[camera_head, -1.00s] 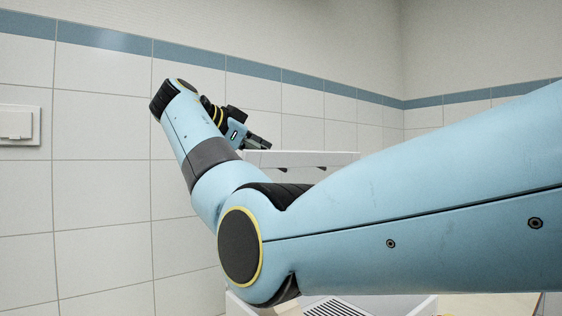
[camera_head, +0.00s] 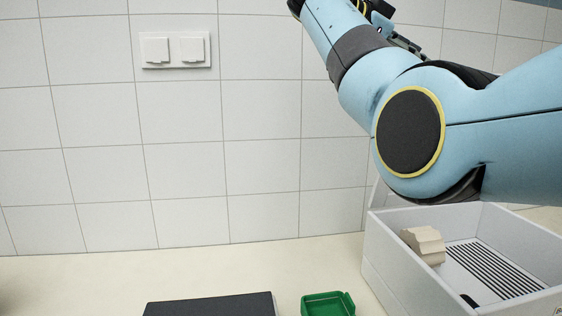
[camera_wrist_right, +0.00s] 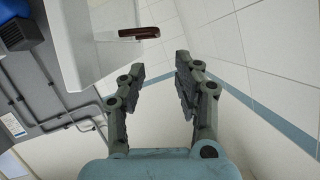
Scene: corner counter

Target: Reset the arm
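My right arm comes in from the right in the head view, bent at a large joint and raised in front of the tiled wall. My right gripper (camera_head: 402,42) shows only in part near the top, behind the arm. In the right wrist view my right gripper (camera_wrist_right: 160,82) has its two dark fingers apart, with nothing between them. It is clear of any surface there. My left gripper is in neither view.
A white box (camera_head: 375,262) with a beige block (camera_head: 424,245) and a striped panel (camera_head: 493,270) stands below my right arm. A dark flat object (camera_head: 210,305) and a green tray (camera_head: 328,304) lie on the counter (camera_head: 90,280). A wall switch (camera_head: 176,48) is at upper left.

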